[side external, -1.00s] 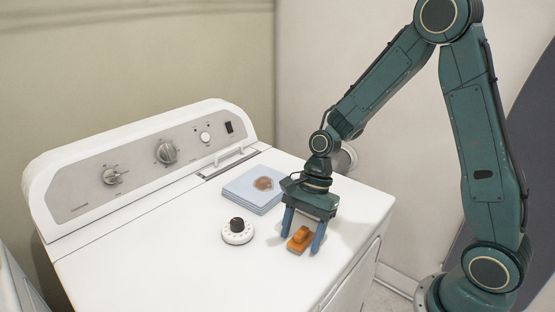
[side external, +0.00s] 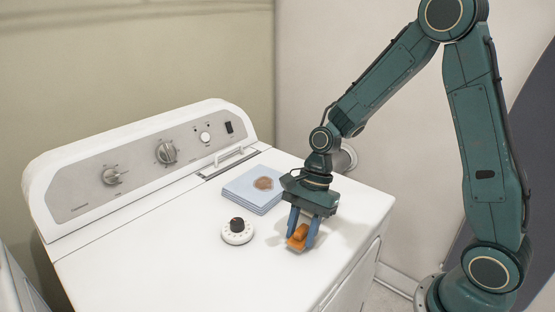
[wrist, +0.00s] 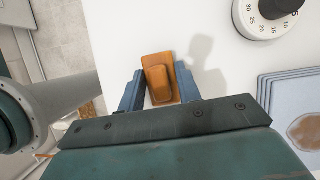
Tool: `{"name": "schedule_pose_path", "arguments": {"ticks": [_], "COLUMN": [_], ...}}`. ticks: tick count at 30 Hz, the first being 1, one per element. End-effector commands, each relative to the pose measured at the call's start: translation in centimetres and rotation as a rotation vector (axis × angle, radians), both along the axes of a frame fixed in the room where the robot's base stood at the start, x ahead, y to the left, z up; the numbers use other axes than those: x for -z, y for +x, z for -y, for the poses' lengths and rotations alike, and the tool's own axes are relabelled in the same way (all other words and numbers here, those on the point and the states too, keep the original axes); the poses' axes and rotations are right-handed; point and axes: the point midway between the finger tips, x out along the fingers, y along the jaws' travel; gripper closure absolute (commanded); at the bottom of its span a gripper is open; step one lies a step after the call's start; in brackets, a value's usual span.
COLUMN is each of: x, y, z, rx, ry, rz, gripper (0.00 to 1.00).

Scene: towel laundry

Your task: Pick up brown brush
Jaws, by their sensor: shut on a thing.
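The brown brush (side external: 298,238), orange-brown with a raised grip on a flat base, is on the white washer top near its front edge. My gripper (side external: 302,234) points down over it, with its two blue fingers on either side of the brush. In the wrist view the brush (wrist: 159,83) sits between the fingertips (wrist: 160,88). The gripper is shut on it. The brush appears to be at the washer surface; I cannot tell whether it is lifted at all.
A white dial timer with a dark knob (side external: 237,232) stands left of the brush. A folded blue towel stack with a brown stain (side external: 254,190) lies behind. The washer's control panel (side external: 148,160) rises at the back. The washer top (side external: 150,250) is clear at left.

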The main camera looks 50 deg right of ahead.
Motion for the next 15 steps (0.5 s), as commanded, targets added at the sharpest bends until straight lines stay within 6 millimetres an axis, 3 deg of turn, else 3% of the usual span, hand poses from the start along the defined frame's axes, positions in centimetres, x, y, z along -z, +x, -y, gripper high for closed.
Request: {"name": "schedule_pose_path", "arguments": {"ticks": [8,15], "x": [-3.2,-8.2], "y": [0.1,0.1], "z": [0.0,0.1], "rx": [0.000,-0.002], "ry": [-0.001,-0.002], "rz": [0.008,0.010], "gripper": [0.89,0.89]}}
